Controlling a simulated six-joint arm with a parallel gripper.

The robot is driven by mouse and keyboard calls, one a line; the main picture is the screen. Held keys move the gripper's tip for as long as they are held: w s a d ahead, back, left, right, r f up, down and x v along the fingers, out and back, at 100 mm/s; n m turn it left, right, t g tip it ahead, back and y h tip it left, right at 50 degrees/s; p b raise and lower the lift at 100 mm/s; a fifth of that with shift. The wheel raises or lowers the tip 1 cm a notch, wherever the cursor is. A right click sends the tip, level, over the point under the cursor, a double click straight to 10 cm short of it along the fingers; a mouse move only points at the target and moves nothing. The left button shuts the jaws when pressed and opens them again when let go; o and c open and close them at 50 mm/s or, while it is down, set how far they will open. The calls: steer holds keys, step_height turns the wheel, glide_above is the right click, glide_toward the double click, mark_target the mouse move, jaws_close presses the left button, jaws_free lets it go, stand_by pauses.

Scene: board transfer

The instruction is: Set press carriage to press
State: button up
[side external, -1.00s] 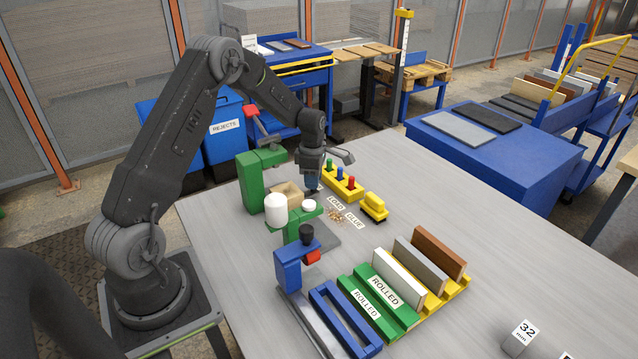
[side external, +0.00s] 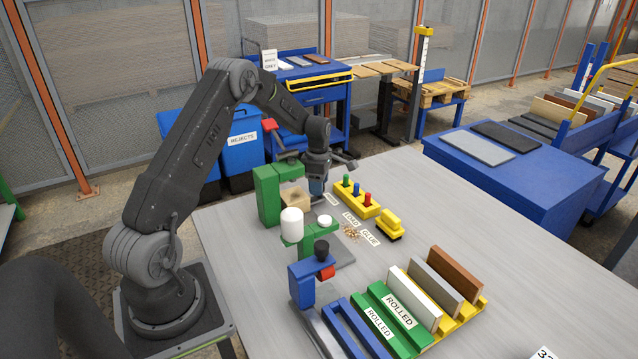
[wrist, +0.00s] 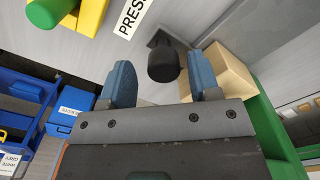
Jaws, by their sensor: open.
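The carriage's black knob (wrist: 165,64) shows in the wrist view, with a tan wooden block (wrist: 218,76) beside it. My gripper (wrist: 160,80) is open, with one blue finger on each side of the knob; I cannot tell whether either touches it. In the side view my gripper (side external: 317,188) points down just right of the tan block (side external: 297,199), at the green press (side external: 268,195) with its red handle (side external: 271,128). The knob is hidden there. A PRESS label (wrist: 132,16) lies nearby in the wrist view, and LOAD (side external: 351,218) and GLUE (side external: 370,238) labels lie nearer the camera.
A yellow holder with coloured pegs (side external: 357,200) and a yellow block (side external: 389,225) stand to the right. A white bottle (side external: 291,223) and blue clamp (side external: 303,280) stand in front. Boards stand in a yellow rack (side external: 470,308).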

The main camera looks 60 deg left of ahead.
steer(key=shift+r, duration=0.1)
step_height(320, 180, up, 14)
stand_by(0.5)
steer(key=s+d+r+m+t, duration=0.1)
steer(key=s+d+r+m, duration=0.5)
steer(key=d, duration=0.4)
steer(key=s+d+r+m+t, duration=0.2)
steer(key=s+d+r+m, duration=0.1)
steer(key=d+r+m, duration=0.6)
steer(key=s+d+f+m+t, duration=0.2)
steer(key=s+d+f+m, duration=0.2)
steer(key=s+d+m, duration=0.7)
steer(key=s+m, duration=0.1)
steer(key=s, duration=0.4)
steer(key=shift+d+t, duration=0.25)
steer(key=shift+t, duration=0.05)
